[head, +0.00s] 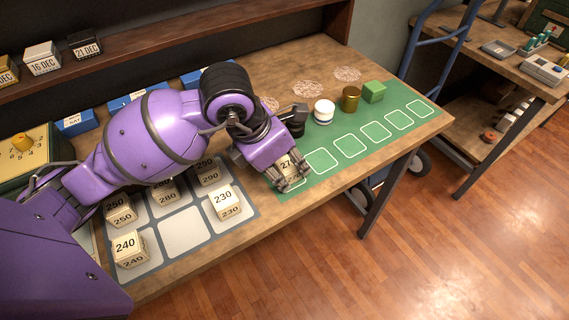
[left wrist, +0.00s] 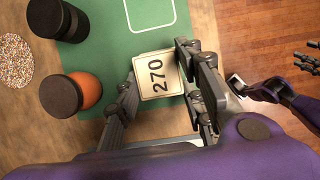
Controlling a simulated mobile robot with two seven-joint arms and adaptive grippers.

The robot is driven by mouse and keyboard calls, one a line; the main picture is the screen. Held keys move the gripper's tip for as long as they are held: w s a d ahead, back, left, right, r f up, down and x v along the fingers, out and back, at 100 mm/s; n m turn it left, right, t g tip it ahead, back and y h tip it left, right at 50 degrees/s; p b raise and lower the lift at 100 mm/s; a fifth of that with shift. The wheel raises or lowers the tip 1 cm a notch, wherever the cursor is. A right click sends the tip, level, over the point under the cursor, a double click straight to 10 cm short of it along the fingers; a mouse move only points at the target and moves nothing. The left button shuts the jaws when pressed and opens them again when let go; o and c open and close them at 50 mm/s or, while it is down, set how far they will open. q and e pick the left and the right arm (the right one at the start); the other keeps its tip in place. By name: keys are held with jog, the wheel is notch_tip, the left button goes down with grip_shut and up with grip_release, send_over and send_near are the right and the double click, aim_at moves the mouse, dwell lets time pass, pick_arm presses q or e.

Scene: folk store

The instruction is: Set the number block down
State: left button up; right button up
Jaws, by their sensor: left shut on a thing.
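The slot under the block is mostly hidden, and I cannot tell whether the block touches the mat. Part of my right arm's gripper (left wrist: 307,60) shows at the right edge of the left wrist view.
Several number blocks, including 230 (head: 224,202) and 240 (head: 127,247), stand on the grey tray (head: 170,269), with one empty cell (head: 182,232). Several right-hand slots are clear.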

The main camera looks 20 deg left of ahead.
pick_arm(q)
jog(key=shift+f, duration=0.2)
jog(key=o, duration=1.1)
jog(key=shift+o, duration=0.2)
jog(key=shift+r, duration=0.1)
jog(key=shift+r, duration=0.25)
jog(key=v, duration=1.1)
jog(key=shift+r+p, duration=0.35)
jog(key=shift+p, duration=0.1)
jog(key=shift+s+a, duration=0.1)
